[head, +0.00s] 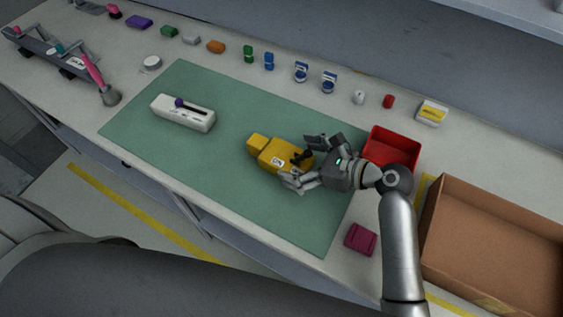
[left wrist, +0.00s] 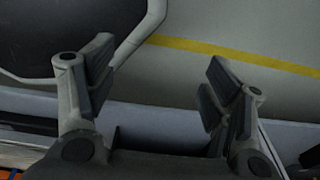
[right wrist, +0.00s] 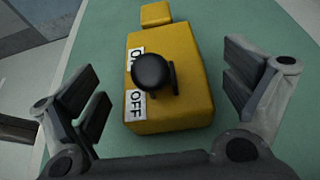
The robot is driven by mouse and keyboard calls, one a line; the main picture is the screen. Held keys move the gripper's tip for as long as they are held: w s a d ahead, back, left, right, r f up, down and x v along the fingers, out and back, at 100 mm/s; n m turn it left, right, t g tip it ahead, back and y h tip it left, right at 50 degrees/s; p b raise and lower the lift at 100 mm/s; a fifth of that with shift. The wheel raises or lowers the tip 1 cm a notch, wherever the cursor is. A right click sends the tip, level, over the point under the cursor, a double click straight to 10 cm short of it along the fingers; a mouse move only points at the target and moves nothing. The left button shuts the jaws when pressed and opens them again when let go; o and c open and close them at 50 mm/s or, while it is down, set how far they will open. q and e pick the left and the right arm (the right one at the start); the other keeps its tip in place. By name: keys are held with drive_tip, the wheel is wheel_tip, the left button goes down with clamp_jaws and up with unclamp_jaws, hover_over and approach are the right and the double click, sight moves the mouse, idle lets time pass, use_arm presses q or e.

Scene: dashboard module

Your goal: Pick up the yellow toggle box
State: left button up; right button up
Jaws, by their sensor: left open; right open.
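The yellow toggle box (head: 270,152) lies on the green mat (head: 220,165), right of the mat's middle. In the right wrist view the yellow toggle box (right wrist: 185,60) shows a black round knob on top and white labels reading OFF and partly ON. My right gripper (head: 298,163) is open over the near end of the box. In its wrist view the right gripper's fingers (right wrist: 168,95) stand apart on either side of the box, with gaps to both sides. My left gripper (left wrist: 160,85) is open and empty above the floor, away from the mat.
A white slider box (head: 183,112) lies on the mat at left. A red tray (head: 391,149) stands right of the mat, with a brown box (head: 495,240) farther right. A magenta block (head: 361,239) lies near the front edge. Several small items line the back of the table.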

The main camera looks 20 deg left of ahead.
sight(278, 155)
drive_tip(key=shift+w+a+f+b, duration=0.35)
drive_tip(key=shift+a+f+b, duration=0.3)
drive_tip(key=shift+a+b, duration=0.45)
drive_tip(key=shift+b, duration=0.1)
drive_tip(key=shift+a, duration=0.3)
use_arm(q)
drive_tip(key=f, duration=0.1)
drive_tip(key=s+f, duration=0.1)
drive_tip(key=f, duration=0.1)
drive_tip(key=shift+s+a+f, duration=0.1)
drive_tip(key=shift+s+f, duration=0.3)
use_arm(e)
drive_tip(key=shift+c, duration=0.3)
drive_tip(key=shift+d, duration=0.1)
drive_tip(key=c, duration=1)
use_arm(q)
drive_tip(key=shift+w, duration=0.2)
use_arm(e)
drive_tip(key=shift+c, duration=0.5)
